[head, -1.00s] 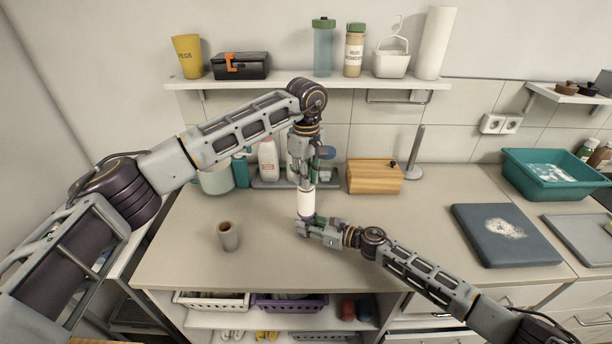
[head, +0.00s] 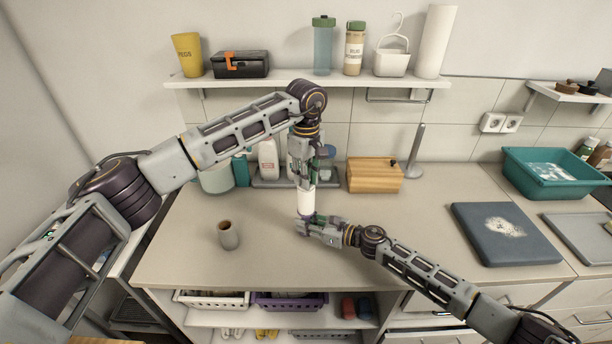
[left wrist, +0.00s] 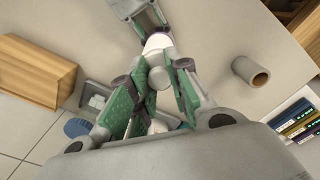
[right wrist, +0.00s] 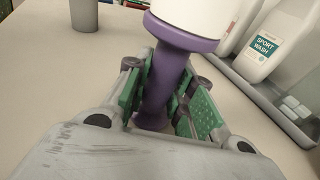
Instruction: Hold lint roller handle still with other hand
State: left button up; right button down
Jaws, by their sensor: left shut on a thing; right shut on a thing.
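The lint roller stands upright above the counter, with a white roll (head: 306,201) on top and a purple handle (right wrist: 160,85) below. My left gripper (head: 306,183) points down from above and is shut on the upper end of the white roll. In the left wrist view, part of the white roll (left wrist: 156,42) shows at the fingertips. My right gripper (head: 306,225) comes in low from the right and is shut around the purple handle just below the roll. The fingers hide part of the handle and the roll's top.
Behind are a tray with bottles, a wooden box (head: 374,175) and an upright grey post (head: 415,150). A dark board (head: 505,233) with white fluff lies right. The counter's front middle is clear.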

pick_arm(q)
jog(key=o, duration=0.7)
jog(key=shift+o, duration=0.2)
jog(key=shift+r, duration=0.1)
notch_tip(320, 180, up, 12)
dwell(0.6)
pick_arm(e)
jog(key=c, duration=1.5)
grip_release()
jog(key=shift+o, duration=0.2)
jog(key=o, duration=1.2)
